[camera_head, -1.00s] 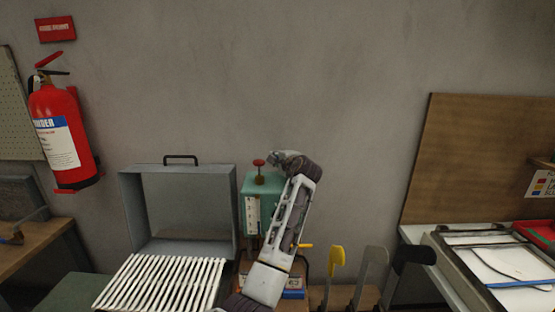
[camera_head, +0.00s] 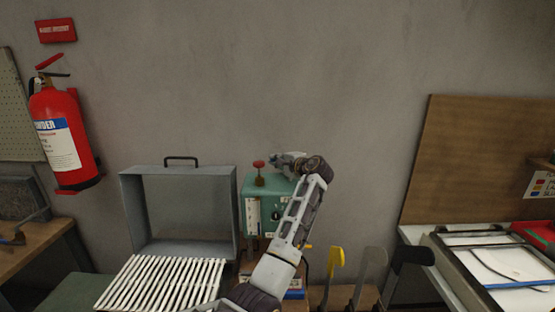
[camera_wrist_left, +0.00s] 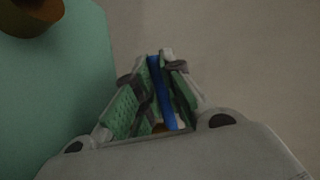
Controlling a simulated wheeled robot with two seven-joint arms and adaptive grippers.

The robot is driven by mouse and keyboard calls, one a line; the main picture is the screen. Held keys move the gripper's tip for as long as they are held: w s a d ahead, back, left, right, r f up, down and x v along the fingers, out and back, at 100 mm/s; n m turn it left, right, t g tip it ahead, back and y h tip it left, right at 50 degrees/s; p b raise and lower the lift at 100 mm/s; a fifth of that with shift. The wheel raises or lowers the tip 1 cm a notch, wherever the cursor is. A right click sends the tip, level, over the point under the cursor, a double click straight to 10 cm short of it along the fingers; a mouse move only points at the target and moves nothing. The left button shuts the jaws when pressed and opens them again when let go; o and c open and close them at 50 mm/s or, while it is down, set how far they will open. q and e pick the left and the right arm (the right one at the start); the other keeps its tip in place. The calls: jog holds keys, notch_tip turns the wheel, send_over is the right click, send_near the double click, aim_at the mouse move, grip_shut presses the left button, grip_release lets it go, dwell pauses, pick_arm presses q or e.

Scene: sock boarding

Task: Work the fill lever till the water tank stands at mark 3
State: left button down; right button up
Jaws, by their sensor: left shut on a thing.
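The water tank (camera_head: 263,187) is a teal box behind the steel chamber's right side. Its white gauge strip (camera_head: 252,216) has marks, but the water level is too small to read. A red knob (camera_head: 258,164) stands on top. My left gripper (camera_head: 282,161) is at the tank's top right, just beyond the knob. In the left wrist view the green-padded fingers (camera_wrist_left: 158,62) are shut on a slim blue bar (camera_wrist_left: 161,92), which seems to be the fill lever's handle. My right gripper is not in view.
An open steel chamber (camera_head: 228,205) with a white slatted rack (camera_head: 160,283) is left of the tank. Upright yellow (camera_head: 335,263), grey and black pieces stand to the right. A fire extinguisher (camera_head: 62,140) hangs at the left.

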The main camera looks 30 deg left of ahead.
pick_arm(q)
jog(key=shift+s+d+n+g+y, duration=0.15)
jog(key=shift+d+n+g+y, duration=0.15)
jog(key=shift+n+g, duration=0.5)
jog(key=shift+s+g+p, duration=0.1)
jog(key=shift+g+p, duration=0.2)
jog(key=shift+g, duration=0.3)
jog(key=shift+s+d+n+g, duration=0.1)
jog(key=shift+d+n+g, duration=0.1)
jog(key=shift+n+g, duration=0.35)
jog(key=shift+f, duration=0.1)
jog(key=c, duration=1.5)
grip_release()
jog(key=shift+y, duration=0.3)
jog(key=shift+s, duration=0.1)
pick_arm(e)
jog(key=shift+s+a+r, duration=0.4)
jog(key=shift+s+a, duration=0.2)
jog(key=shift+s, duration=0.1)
pick_arm(q)
jog(key=shift+f, duration=0.1)
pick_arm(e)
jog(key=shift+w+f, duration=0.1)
